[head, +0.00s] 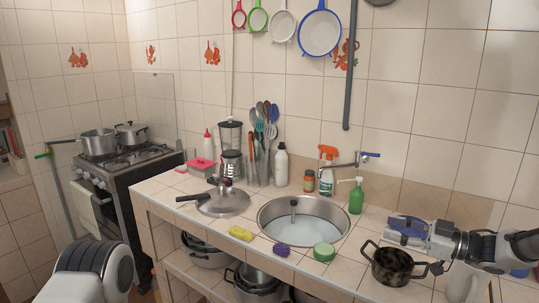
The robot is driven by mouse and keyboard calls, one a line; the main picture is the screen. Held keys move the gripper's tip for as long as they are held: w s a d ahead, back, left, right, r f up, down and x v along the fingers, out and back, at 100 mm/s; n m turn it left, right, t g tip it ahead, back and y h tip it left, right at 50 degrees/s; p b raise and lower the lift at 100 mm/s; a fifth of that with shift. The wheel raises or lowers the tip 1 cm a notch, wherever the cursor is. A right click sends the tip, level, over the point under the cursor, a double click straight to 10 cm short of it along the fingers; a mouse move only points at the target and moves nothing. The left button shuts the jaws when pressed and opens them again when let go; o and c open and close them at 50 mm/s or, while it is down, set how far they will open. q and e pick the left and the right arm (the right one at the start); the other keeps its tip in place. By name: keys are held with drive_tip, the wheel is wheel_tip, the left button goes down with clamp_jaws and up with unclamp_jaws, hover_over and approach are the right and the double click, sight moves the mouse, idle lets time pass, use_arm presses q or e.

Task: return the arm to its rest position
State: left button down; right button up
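My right arm comes in from the right edge, and its gripper (400,232) is above the counter at the right, just over and behind a dark two-handled pot (393,268). A blue object (410,222) shows right behind or at the fingers. I cannot tell whether the fingers touch it or how far apart they are. A rounded white and grey link of my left arm (95,268) shows at the bottom left. My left gripper is not in view.
A round sink (275,213) is left of the pot. A lidded pan (222,202), green soap bottle (356,197) and tap (345,163) stand around. A stove (130,180) is at left.

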drive_tip(key=s+a+f+m+g+h, duration=0.1)
drive_tip(key=s+a+f+m, duration=0.1)
drive_tip(key=a+f, duration=0.35)
drive_tip(key=s+a+f+m+h, duration=0.1)
drive_tip(key=s+a+f+m, duration=0.15)
drive_tip(key=f, duration=0.65)
drive_tip(key=s+a+f+m+g, duration=0.1)
drive_tip(key=s+a+f, duration=0.1)
drive_tip(key=a+f, duration=0.35)
drive_tip(key=s+f+m+g+h, duration=0.1)
drive_tip(key=s+f+m+h, duration=0.1)
drive_tip(key=s+f, duration=0.4)
drive_tip(key=s+f+m+h, duration=0.2)
drive_tip(key=s+f+m, duration=0.1)
drive_tip(key=f, duration=0.5)
drive_tip(key=s+d+f+m+g+h, duration=0.1)
drive_tip(key=s+d+f+g+h, duration=0.2)
drive_tip(key=s, duration=0.8)
drive_tip(key=s+d+f+m+g+h, duration=0.2)
drive_tip(key=s+d+h, duration=0.4)
drive_tip(key=s, duration=0.6)
drive_tip(key=shift+s+d+f+g+b, duration=0.15)
drive_tip(key=shift+s+f+g+b, duration=0.15)
drive_tip(key=shift+f+g+b, duration=0.25)
